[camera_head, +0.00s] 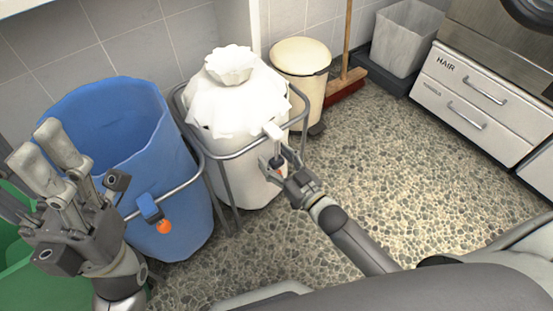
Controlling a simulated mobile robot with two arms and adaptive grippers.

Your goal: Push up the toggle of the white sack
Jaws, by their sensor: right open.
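The white sack (240,165) hangs in a grey metal frame, its ruffled top (229,65) gathered. Its white toggle (272,131) is at the right front of the frame's rim, with a short cord below it. My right gripper (277,162) is open just below the toggle, its fingers around or beside the cord. A small reddish end piece (281,170) shows between the fingers; I cannot tell whether they touch it. My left gripper (44,145) is in front of the blue sack, its fingers apart and empty.
A blue sack (187,215) with a blue toggle (150,208) and orange ball (164,226) stands left, a green one (20,278) lower left. A cream bin (301,57), a broom (346,82) and grey bin (404,38) stand behind. Drawers (470,95) are right; pebbled floor (420,170) is clear.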

